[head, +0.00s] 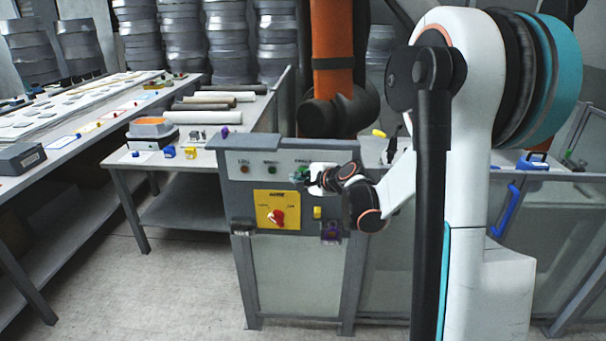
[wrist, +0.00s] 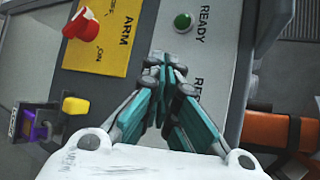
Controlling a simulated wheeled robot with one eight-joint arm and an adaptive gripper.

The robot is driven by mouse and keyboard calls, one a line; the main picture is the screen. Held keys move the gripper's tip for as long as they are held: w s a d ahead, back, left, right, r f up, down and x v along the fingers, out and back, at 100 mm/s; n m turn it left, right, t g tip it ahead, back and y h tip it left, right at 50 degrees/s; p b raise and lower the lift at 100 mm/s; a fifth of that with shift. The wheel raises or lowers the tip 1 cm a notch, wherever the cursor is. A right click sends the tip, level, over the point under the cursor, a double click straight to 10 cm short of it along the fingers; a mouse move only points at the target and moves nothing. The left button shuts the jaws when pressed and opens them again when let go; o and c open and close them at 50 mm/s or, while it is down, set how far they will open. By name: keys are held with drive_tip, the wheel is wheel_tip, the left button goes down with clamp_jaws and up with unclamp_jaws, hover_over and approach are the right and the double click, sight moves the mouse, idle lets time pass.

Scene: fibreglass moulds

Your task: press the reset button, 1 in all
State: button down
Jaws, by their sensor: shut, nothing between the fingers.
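The grey control panel (head: 240,195) faces me in the head view. My gripper (head: 304,174) is shut and empty at its upper right, close to the panel face. In the wrist view my gripper's fingertips (wrist: 165,68) are together over the panel, beside a label (wrist: 197,88) of which only "RE" shows. The reset button itself is not visible; my fingers cover the area by that label. Whether they touch it, I cannot tell. A green button (wrist: 183,22) marked READY is beyond the fingertips; it also shows in the head view (head: 271,170).
A yellow plate (head: 265,197) marked ARM carries a red rotary knob (head: 278,217). A yellow block (head: 317,212) and a purple part (head: 331,231) are at the panel's lower right. An orange column (head: 332,45) stands behind. Worktables (head: 185,158) are to the left.

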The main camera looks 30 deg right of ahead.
drive_tip(key=shift+w+d, duration=0.2)
drive_tip(key=shift+w, duration=0.1)
drive_tip(key=shift+w+d, duration=0.25)
drive_tip(key=shift+w, duration=0.1)
idle(0.8)
drive_tip(key=shift+s+a, duration=0.1)
drive_tip(key=shift+s, duration=0.05)
drive_tip(key=shift+s+a, duration=0.4)
drive_tip(key=shift+s, duration=0.15)
drive_tip(key=shift+s, duration=0.1)
drive_tip(key=s+a, duration=0.1)
drive_tip(key=s, duration=0.1)
drive_tip(key=s+a, duration=0.1)
drive_tip(key=s, duration=0.1)
drive_tip(key=shift+a, duration=0.4)
idle(0.9)
